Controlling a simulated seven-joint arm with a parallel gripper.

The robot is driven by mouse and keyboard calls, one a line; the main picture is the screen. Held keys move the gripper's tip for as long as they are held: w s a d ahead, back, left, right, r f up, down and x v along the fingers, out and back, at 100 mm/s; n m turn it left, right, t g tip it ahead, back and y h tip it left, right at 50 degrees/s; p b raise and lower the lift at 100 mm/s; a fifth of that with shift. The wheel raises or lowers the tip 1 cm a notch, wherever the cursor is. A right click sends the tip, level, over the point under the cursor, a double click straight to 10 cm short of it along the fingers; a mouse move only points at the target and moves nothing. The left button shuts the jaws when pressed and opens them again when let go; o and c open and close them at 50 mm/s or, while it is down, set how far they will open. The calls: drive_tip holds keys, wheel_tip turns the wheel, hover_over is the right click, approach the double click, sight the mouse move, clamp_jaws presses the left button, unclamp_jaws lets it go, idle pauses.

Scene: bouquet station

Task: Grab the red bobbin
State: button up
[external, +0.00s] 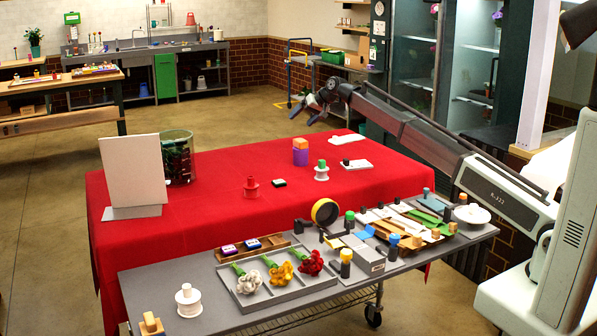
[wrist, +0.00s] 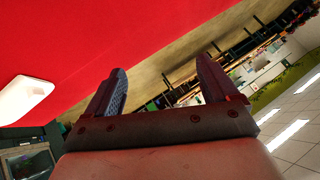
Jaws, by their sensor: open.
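A red bobbin (external: 251,187) stands upright on the red-clothed table in the external view, near the middle of the cloth. My gripper (external: 309,109) is raised above the far side of the table, well apart from the red bobbin. In the wrist view my gripper (wrist: 163,80) shows two spread fingers with nothing between them. The red bobbin does not show in the wrist view.
The red table (external: 215,220) also holds a white-and-green bobbin (external: 321,173), a purple-and-orange stack (external: 300,152), a small black block (external: 279,183), a glass container (external: 178,158) and an upright white board (external: 133,171). A grey cart (external: 240,315) with flowers and tools stands in front.

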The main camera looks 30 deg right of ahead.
drive_tip(key=s+a+r+n+g, duration=0.1)
drive_tip(key=s+a+r+n, duration=0.15)
drive_tip(key=a, duration=0.55)
drive_tip(key=n+g, duration=0.6)
drive_tip(key=n, duration=1)
approach(249, 186)
drive_tip(key=x, duration=1)
drive_tip(key=shift+w+d+f, duration=0.15)
drive_tip(key=shift+w+f, duration=0.15)
drive_tip(key=shift+c, duration=0.2)
drive_tip(key=c, duration=1)
drive_tip(key=shift+r, duration=0.15)
